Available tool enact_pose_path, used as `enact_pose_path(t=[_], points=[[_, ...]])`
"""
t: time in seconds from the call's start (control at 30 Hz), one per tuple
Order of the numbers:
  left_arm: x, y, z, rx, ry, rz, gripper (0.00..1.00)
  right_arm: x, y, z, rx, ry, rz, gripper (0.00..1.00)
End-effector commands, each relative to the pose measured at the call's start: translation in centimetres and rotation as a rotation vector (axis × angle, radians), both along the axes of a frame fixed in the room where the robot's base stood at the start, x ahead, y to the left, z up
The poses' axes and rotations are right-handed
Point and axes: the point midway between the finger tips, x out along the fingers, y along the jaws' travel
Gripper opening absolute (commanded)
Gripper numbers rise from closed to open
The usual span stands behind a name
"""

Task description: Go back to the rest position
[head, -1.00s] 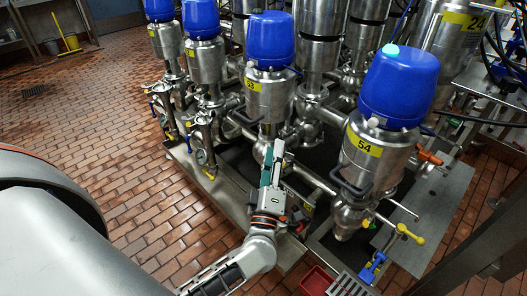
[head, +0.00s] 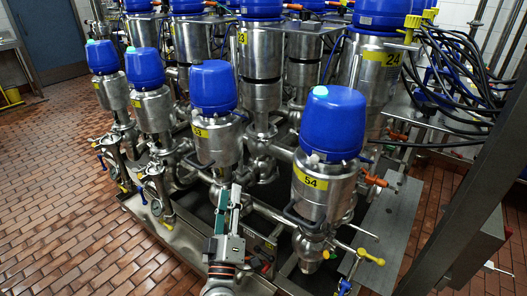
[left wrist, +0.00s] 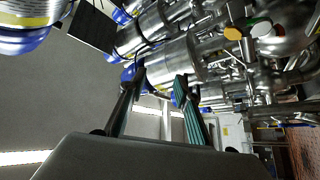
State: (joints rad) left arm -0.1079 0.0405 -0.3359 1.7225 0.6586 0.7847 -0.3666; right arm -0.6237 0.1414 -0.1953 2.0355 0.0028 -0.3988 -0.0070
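My left gripper (head: 229,198) is in the lower middle of the head view, pointing up in the picture, in front of the valve marked 53 (head: 219,145) and to the left of the valve marked 54 (head: 322,190). In the left wrist view its two green-lined fingers (left wrist: 159,84) stand apart with nothing between them. Whether it touches any pipe cannot be told from the head view, but nothing is in its grasp. My right gripper is not in view.
Several steel valves with blue caps (head: 333,122) stand in rows on a skid. A yellow-handled valve (head: 371,257) sticks out low at the right. A metal post (head: 465,190) stands at far right. Brick-tiled floor (head: 60,200) is clear at the left.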

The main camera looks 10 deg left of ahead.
Motion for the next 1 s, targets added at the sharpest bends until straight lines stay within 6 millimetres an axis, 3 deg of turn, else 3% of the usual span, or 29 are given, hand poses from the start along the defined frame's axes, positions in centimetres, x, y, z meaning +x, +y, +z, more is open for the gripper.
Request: enact_pose_path(t=[0.13,0.23,0.37,0.47,0.6,0.7,0.83,1.0], points=[[-0.6,-0.8,-0.9,0.050,0.030,-0.028,0.32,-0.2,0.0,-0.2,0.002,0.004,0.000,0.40],[-2.0,-2.5,-3.3,0.164,0.102,-0.094,0.32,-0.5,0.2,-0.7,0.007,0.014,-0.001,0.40],[-5.5,-5.4,-9.1,0.394,0.275,-0.225,0.32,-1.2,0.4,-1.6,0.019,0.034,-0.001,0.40],[-9.3,-6.6,-14.6,0.576,0.441,-0.319,0.32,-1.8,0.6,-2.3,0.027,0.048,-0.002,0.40],[-14.9,-6.1,-21.5,0.791,0.669,-0.412,0.32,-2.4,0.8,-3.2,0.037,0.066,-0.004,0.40],[-18.4,-4.8,-25.0,0.903,0.799,-0.450,0.32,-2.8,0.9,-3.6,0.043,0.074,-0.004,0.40],[-21.3,-3.4,-27.4,0.992,0.907,-0.473,0.32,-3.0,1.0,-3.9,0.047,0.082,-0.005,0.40],[-22.5,-2.7,-28.4,1.027,0.951,-0.480,0.32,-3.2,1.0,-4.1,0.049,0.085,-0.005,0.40]])
